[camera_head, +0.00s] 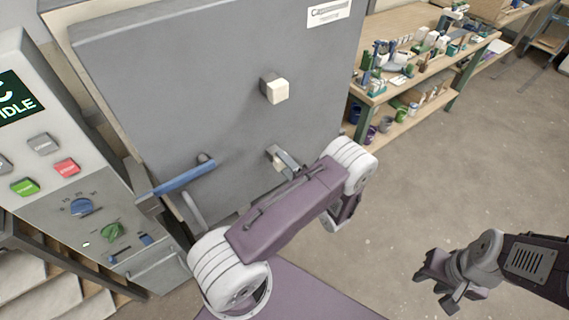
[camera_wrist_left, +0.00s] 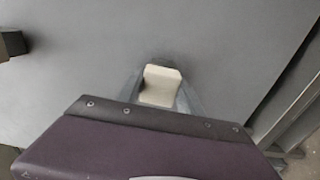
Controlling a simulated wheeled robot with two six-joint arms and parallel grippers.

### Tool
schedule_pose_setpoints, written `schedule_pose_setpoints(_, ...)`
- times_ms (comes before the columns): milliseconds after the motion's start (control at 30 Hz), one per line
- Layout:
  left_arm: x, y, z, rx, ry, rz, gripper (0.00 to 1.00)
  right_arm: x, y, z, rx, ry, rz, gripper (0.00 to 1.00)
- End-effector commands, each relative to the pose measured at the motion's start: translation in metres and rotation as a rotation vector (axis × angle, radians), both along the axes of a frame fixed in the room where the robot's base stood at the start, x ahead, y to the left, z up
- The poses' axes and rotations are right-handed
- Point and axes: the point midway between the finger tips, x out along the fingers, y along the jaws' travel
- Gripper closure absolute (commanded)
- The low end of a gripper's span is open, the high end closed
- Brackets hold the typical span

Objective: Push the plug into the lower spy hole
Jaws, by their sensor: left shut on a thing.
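The pale plug (camera_wrist_left: 160,86) sits between the fingers of my left gripper (camera_wrist_left: 160,100) in the left wrist view, against the grey kiln door. In the head view my left gripper (camera_head: 283,159) is at the lower part of the door (camera_head: 180,90), shut on the plug (camera_head: 279,164). The lower spy hole is hidden behind the plug and fingers, so I cannot tell how deep the plug sits. A second pale block (camera_head: 277,91) sticks out of the door higher up. My right gripper (camera_head: 441,283) is open and empty, over the floor at right.
A blue door handle (camera_head: 184,178) is left of my left gripper. The control panel (camera_head: 60,170) with buttons and an IDLE display stands at far left. A workbench (camera_head: 420,70) with tools and buckets is at back right. The floor (camera_head: 450,170) between is clear.

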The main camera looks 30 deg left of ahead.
Motion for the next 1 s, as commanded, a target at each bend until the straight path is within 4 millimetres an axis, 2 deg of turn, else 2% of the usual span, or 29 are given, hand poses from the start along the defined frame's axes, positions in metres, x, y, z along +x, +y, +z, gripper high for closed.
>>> schedule_pose_setpoints(800, 0.0037, 0.0082, 0.0001, 0.001, 0.0, -0.001, 1.0, -0.0001, 0.0, 0.0016, 0.0, 0.0, 0.0, 0.64)
schedule_pose_setpoints(833, 0.0037, 0.0082, 0.0001, 0.001, 0.0, -0.001, 0.51, 0.0, 0.0, 0.0016, 0.0, 0.0, 0.0, 0.64)
schedule_pose_setpoints(900, 0.0037, 0.0082, 0.0001, 0.001, 0.0, -0.001, 0.32, -0.0001, 0.0, 0.0016, 0.0, 0.0, 0.0, 0.64)
schedule_pose_setpoints(1000, 0.0037, 0.0081, 0.0, 0.0, 0.0, -0.001, 0.31, 0.0, 0.0, 0.0016, 0.0, 0.0, 0.0, 0.64)
